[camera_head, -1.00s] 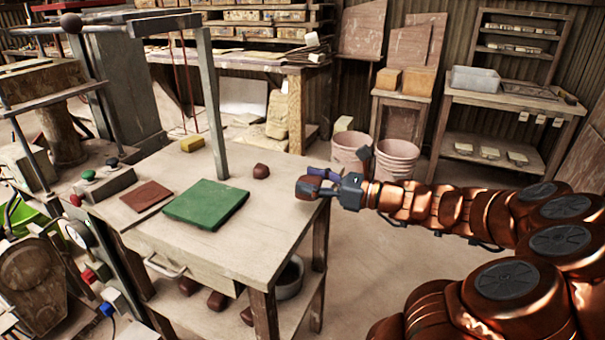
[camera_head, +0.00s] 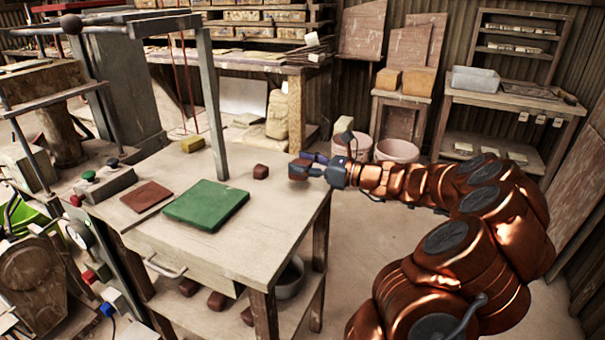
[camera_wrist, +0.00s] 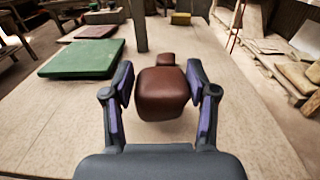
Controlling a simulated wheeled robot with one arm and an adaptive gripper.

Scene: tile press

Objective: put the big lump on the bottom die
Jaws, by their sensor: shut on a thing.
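My gripper (camera_head: 308,168) is shut on a big reddish-brown lump (camera_wrist: 163,93), with one finger on each side of it in the wrist view. The lump also shows in the head view (camera_head: 298,170) at the table's right edge; whether it touches the tabletop I cannot tell. A smaller brown lump (camera_head: 261,171) rests on the table left of my gripper, and shows just beyond the held lump in the wrist view (camera_wrist: 166,59).
The wooden table (camera_head: 262,220) carries a green slab (camera_head: 206,204), a flat reddish-brown piece (camera_head: 146,196) and a yellow block (camera_head: 192,144). A grey upright post (camera_head: 212,100) rises from its back. A control box (camera_head: 104,183) sits at left. Pink buckets (camera_head: 397,150) stand behind my arm.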

